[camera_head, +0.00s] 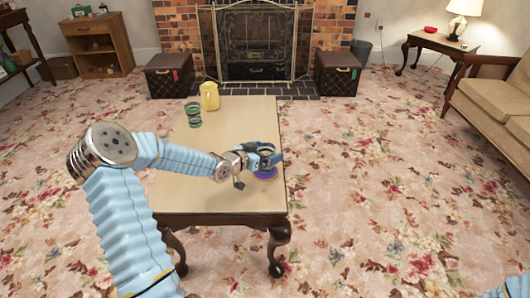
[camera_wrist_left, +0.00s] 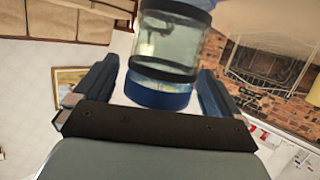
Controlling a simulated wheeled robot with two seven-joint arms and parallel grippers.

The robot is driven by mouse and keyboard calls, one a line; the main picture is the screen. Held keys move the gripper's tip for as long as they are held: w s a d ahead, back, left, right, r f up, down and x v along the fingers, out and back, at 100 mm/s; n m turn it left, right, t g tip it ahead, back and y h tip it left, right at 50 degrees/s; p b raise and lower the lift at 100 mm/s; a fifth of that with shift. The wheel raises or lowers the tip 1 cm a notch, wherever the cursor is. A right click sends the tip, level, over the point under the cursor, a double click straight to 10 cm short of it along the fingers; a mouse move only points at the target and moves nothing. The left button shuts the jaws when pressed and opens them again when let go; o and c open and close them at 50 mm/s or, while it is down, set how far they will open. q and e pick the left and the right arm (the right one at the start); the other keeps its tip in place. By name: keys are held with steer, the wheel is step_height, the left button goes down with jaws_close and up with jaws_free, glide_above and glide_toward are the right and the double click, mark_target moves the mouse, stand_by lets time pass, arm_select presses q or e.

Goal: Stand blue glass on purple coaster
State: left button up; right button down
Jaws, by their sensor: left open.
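The purple coaster (camera_head: 266,175) lies on the table near its right edge, partly covered by my left gripper. My left gripper (camera_head: 278,157) is open just above the coaster. In the left wrist view a clear glass with dark bands and a blue end (camera_wrist_left: 160,92) sits between and just beyond the open fingers of the left gripper (camera_wrist_left: 162,90). In the head view this glass is mostly hidden by the gripper, and I cannot tell exactly how it sits on the coaster. My right gripper is out of view.
The low table (camera_head: 235,120) also holds a green ringed glass (camera_head: 193,115) and a yellow jug (camera_head: 209,96), both towards its far left. The rest of the tabletop is mostly bare. Dark boxes (camera_head: 170,76) flank the fireplace, and a sofa (camera_head: 492,95) stands at right.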

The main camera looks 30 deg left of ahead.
arm_select(q)
steer(key=shift+r+p, duration=0.3)
steer(key=shift+r, duration=0.05)
steer(key=p+v, duration=0.1)
steer(key=v, duration=1.1)
steer(key=shift+s+f, duration=0.1)
